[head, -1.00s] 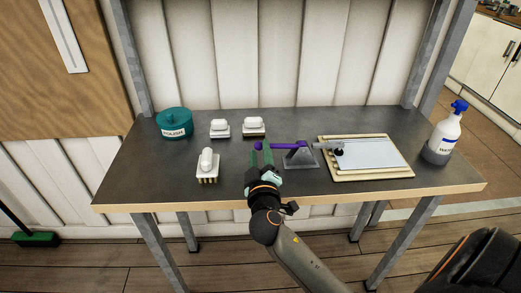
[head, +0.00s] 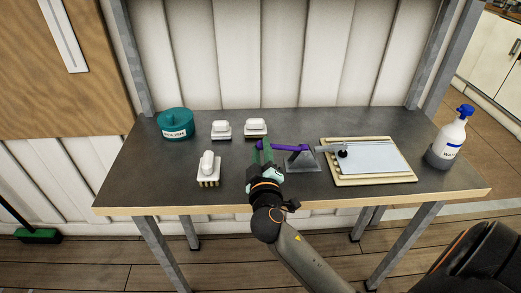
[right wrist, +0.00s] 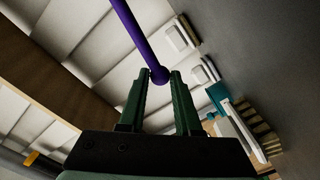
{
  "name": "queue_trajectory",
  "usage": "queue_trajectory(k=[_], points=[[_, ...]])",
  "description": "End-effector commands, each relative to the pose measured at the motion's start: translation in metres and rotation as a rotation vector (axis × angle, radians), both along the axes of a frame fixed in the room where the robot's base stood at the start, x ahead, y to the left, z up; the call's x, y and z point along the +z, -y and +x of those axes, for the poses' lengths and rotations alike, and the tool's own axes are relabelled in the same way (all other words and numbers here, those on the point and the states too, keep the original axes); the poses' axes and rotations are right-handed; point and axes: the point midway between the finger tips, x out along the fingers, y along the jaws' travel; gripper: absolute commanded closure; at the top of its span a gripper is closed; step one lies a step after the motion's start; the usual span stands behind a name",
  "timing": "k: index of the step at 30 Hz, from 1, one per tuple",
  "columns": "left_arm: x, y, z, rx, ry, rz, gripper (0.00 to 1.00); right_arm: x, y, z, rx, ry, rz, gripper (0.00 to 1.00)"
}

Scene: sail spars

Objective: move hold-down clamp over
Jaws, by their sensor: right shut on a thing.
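The hold-down clamp has a grey bracket (head: 302,161) standing on the workbench, a purple lever (head: 285,147) pointing left and a grey arm with a black pad (head: 343,154) over the board at right. My right gripper (head: 263,150) is at the lever's left end. In the right wrist view the lever (right wrist: 135,32) comes down from the top, and its ball end (right wrist: 160,75) sits between the fingertips (right wrist: 161,76). The gripper is shut on this end. The pad appears to be on or just above the pale sheet (head: 375,157); I cannot tell which. My left gripper is out of view.
The workbench (head: 230,190) carries a teal polish tub (head: 175,125), three white-handled brushes (head: 208,168) on the left, and a spray bottle (head: 450,138) at the right end. A cream board (head: 400,178) lies under the sheet. The bench front between brushes and board is mostly clear.

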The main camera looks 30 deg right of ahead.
Motion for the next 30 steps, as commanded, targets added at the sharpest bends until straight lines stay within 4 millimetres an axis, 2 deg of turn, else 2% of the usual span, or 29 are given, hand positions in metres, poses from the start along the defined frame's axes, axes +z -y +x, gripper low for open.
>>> queue_trajectory(k=[1, 6, 19, 30], points=[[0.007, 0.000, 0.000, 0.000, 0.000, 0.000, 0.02, 0.008, 0.004, -0.001, -0.009, 0.001, -0.003, 0.99], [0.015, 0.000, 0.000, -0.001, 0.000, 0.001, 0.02, 0.019, 0.006, -0.003, -0.010, 0.002, -0.003, 0.99], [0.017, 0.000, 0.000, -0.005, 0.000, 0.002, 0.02, 0.021, 0.007, -0.003, -0.009, 0.002, -0.005, 0.99], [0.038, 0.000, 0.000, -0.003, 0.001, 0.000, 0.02, 0.043, 0.017, -0.009, -0.010, 0.002, -0.006, 0.99]])
